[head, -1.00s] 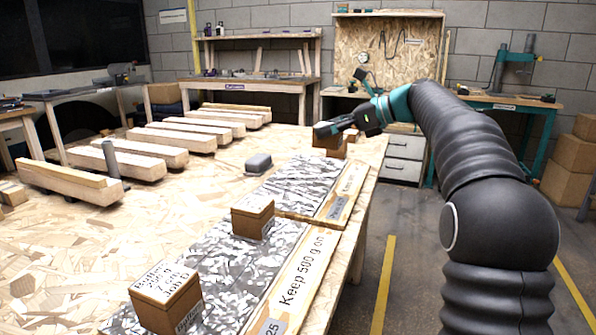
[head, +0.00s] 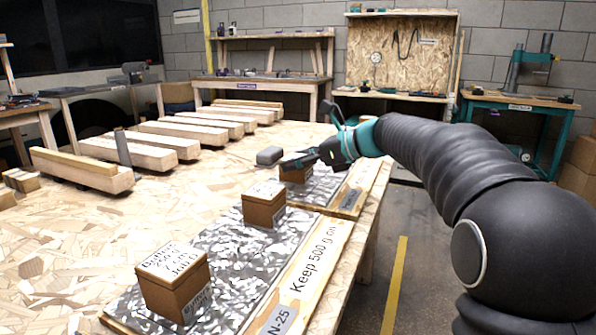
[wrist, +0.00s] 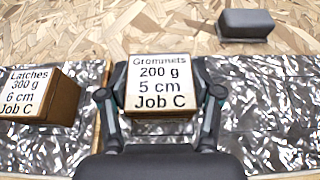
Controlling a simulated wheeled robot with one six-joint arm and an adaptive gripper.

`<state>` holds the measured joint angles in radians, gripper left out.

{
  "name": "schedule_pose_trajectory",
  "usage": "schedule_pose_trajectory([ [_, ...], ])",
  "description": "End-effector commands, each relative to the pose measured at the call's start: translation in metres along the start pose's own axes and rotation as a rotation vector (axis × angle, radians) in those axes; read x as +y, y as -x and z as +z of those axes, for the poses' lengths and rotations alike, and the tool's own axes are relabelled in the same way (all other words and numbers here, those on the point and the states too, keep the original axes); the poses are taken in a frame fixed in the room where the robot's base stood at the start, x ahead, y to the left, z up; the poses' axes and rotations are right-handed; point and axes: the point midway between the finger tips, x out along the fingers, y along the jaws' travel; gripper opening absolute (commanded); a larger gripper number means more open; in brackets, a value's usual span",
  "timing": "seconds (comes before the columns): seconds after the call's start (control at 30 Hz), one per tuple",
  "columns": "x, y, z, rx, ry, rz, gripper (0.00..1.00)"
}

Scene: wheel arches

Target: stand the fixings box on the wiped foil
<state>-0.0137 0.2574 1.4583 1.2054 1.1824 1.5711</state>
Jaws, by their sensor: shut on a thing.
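My gripper (head: 318,157) is shut on a small brown box with a white top label (wrist: 160,85), reading "Grommets 200 g 5 cm Job C". This box (head: 295,174) also shows at my fingers in the head view, at the far foil panel (head: 322,184). In the wrist view it is over the left part of the right-hand foil (wrist: 262,105), beside the seam. Whether its base touches the foil is hidden. A "Latches 300 g 6 cm Job C" box (wrist: 38,97) stands on the neighbouring foil (wrist: 85,75). I cannot tell which foil is wiped.
A larger labelled box (head: 175,285) stands at the near end of the near foil (head: 222,255). A dark grey block (head: 269,156) lies on the board behind the far foil. Several timber beams (head: 85,168) lie at the left. A "Keep 500 g on" strip (head: 318,262) runs along the front edge.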

Motion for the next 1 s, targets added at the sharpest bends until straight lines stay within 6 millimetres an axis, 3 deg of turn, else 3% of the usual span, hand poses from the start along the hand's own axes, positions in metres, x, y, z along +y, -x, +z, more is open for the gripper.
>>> schedule_pose_trajectory([
  [0.13,0.0,-0.007,-0.018,0.0,-0.001,0.001,0.21],
  [0.5,0.0,-0.008,-0.021,0.0,0.0,0.0,0.21],
  [0.53,0.0,-0.008,-0.021,0.0,0.0,0.0,0.69],
  [0.6,0.0,-0.008,-0.021,0.0,0.0,0.0,0.86],
  [1.0,0.0,-0.007,-0.018,0.0,0.001,0.0,0.89],
])
